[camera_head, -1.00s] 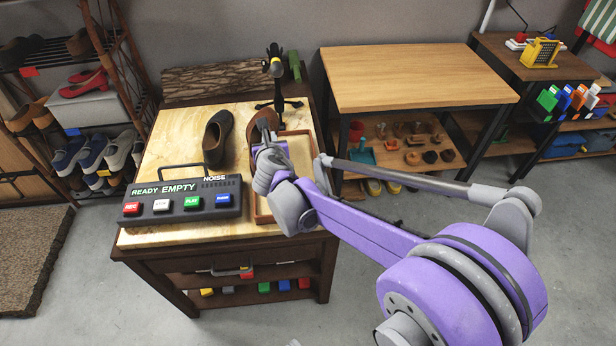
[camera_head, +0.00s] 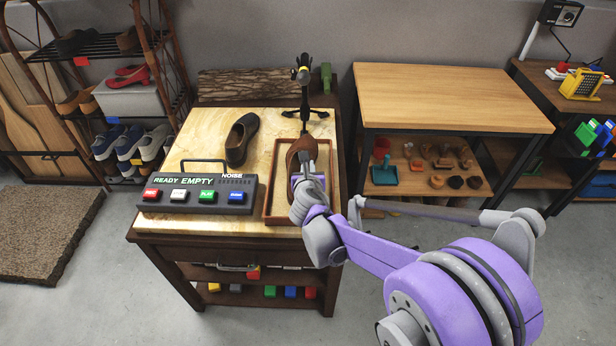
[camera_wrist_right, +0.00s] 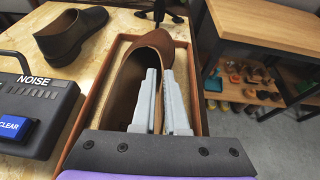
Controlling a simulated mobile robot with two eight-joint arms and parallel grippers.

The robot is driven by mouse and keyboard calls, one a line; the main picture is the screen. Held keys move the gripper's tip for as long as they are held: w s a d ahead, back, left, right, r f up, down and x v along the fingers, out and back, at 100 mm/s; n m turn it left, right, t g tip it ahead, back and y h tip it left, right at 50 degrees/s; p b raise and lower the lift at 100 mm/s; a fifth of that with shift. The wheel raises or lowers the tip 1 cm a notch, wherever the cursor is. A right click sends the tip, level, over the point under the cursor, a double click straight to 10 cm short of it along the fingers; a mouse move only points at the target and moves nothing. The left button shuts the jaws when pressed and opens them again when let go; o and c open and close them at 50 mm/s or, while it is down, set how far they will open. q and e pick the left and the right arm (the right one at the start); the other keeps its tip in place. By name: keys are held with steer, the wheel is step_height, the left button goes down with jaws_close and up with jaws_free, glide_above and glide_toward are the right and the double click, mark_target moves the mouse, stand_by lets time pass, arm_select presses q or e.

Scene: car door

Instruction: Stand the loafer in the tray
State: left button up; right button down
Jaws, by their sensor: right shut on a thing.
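The brown loafer (camera_head: 293,152) is upright, toe away from me, over or in the shallow wooden tray (camera_head: 269,205). In the right wrist view the loafer (camera_wrist_right: 118,88) lies within the outline of the tray (camera_wrist_right: 95,88); whether its sole touches the floor is hidden. My right gripper (camera_head: 306,160) is shut on the loafer's right side wall; in the wrist view one of its fingers (camera_wrist_right: 160,90) is inside the opening. The gripper and wrist cover the loafer's heel in the head view. My left gripper is not in view.
A dark shoe (camera_head: 241,138) stands left of the tray. A button box (camera_head: 197,192) with a handle is at the bench's front left. A small black stand (camera_head: 304,100) is behind the tray. A wooden table (camera_head: 440,95) is at the right.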

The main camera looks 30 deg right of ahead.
steer(key=shift+f+b, duration=0.35)
steer(key=shift+f, duration=1.35)
steer(key=shift+f, duration=0.1)
steer(key=c, duration=0.9)
jaws_free()
steer(key=shift+c, duration=0.2)
